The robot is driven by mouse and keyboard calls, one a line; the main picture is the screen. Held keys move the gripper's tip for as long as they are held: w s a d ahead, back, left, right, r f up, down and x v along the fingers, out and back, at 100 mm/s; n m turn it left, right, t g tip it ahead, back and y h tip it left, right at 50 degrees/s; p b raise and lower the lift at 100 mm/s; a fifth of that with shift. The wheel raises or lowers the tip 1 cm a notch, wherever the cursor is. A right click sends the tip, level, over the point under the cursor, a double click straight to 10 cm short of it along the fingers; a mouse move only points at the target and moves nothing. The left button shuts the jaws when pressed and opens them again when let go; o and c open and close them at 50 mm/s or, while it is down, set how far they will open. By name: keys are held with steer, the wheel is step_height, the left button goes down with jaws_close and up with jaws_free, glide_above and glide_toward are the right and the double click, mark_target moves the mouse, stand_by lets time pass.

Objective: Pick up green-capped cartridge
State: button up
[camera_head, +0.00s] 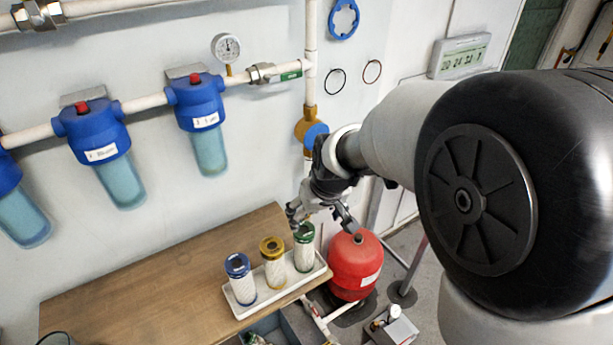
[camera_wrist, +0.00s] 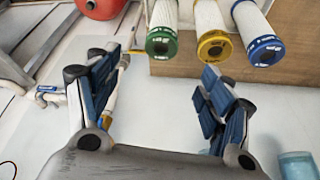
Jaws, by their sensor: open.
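The green-capped cartridge (camera_head: 304,252) stands upright at the right end of a white tray (camera_head: 286,296), beside the yellow-capped cartridge (camera_head: 273,262) and the blue-capped cartridge (camera_head: 240,279). In the wrist view the green cap (camera_wrist: 162,43) faces the camera at the top, near the gap between my fingertips. My gripper (camera_head: 321,217) is open and empty, above and slightly right of the green cap in the head view. Its left finger appears close to the cap; contact cannot be told. Both fingers of my gripper (camera_wrist: 157,62) show in the wrist view.
The tray sits on a wooden bench (camera_head: 130,285) against the wall. A red tank (camera_head: 355,265) stands just right of the tray. Blue filter housings (camera_head: 198,105) hang from a white pipe above the bench. The bench's left part is mostly clear.

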mark_target(307, 233)
steer(key=b+x, duration=0.1)
steer(key=x, duration=0.2)
steer(key=b+x, duration=0.1)
steer(key=x, duration=0.3)
steer(key=b+x, duration=0.1)
steer(key=x, duration=0.3)
steer(key=shift+s+f, duration=0.1)
steer(key=shift+s, duration=0.2)
steer(key=shift+b+x, duration=1.25)
steer(key=shift+x, duration=1.8)
steer(key=shift+w+a, duration=0.1)
steer(key=shift+a, duration=0.1)
steer(key=shift+r, duration=0.2)
steer(key=c, duration=1.6)
steer(key=shift+o, duration=0.2)
